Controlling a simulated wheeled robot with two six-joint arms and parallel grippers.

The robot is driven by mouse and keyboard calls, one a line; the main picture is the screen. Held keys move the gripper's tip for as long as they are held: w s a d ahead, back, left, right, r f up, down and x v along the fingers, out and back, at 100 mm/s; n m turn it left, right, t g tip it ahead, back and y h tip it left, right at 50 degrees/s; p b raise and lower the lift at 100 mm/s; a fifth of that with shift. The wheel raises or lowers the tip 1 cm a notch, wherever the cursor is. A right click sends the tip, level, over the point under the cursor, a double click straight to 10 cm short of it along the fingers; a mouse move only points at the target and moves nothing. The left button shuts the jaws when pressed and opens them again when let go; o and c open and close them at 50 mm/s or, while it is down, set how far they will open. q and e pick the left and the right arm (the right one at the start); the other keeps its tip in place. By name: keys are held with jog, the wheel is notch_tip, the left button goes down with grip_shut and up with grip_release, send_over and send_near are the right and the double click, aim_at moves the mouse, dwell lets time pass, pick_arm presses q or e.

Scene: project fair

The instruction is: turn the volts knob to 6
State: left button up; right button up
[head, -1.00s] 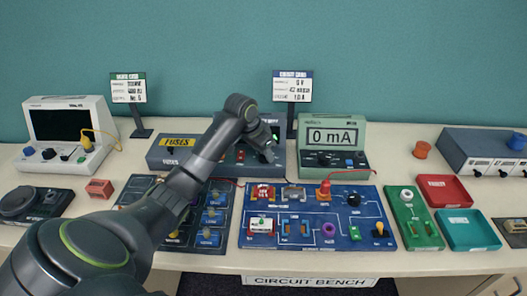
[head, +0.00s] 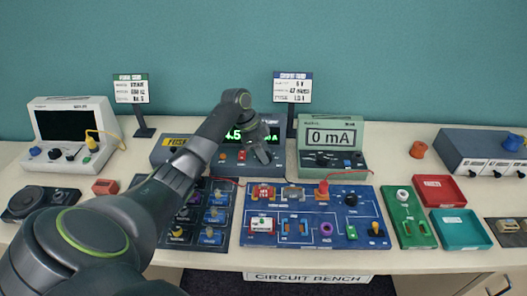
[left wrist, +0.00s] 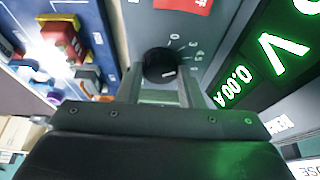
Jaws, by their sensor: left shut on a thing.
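The power supply (head: 160,152) is a grey-blue box at the back, left of the meter. Its green display (head: 233,134) reads about 4.5, partly covered by my left arm. In the left wrist view the display shows a large V and 0.00A. The black volts knob (left wrist: 160,64) has a white pointer line, with numbers printed around it. My left gripper (head: 262,152) is at the front panel. In the left wrist view its two fingers (left wrist: 160,82) are shut on the knob, one on each side. The exact number at the pointer cannot be read. My right gripper is not in view.
The meter (head: 332,128) reading 0 mA stands just right of my gripper. A blue circuit board (head: 350,231) lies in front, with red leads and several parts. A green board (head: 417,233) and red and teal trays (head: 463,243) are at the right.

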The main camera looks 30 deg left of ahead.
pick_arm(q)
jog(key=m+b, duration=0.1)
jog(key=m+g, duration=0.1)
jog(key=m, duration=0.1)
jog(key=shift+w+f+m+b, duration=0.1)
jog(key=shift+w+m+b, duration=0.1)
jog(key=shift+m+b, duration=0.15)
jog(key=m+g+b, duration=0.2)
jog(key=m, duration=0.2)
jog(key=shift+w+m+b, duration=0.1)
jog(key=shift+m+b, duration=0.25)
jog(key=o, duration=1)
jog(key=shift+c, duration=0.2)
jog(key=shift+a+r, duration=0.1)
jog(key=shift+r, duration=0.1)
jog(key=shift+a+r, duration=0.1)
jog(key=shift+r, duration=0.25)
jog(key=p+v, duration=0.6)
jog(key=v, duration=1)
jog(key=shift+w+a, duration=0.35)
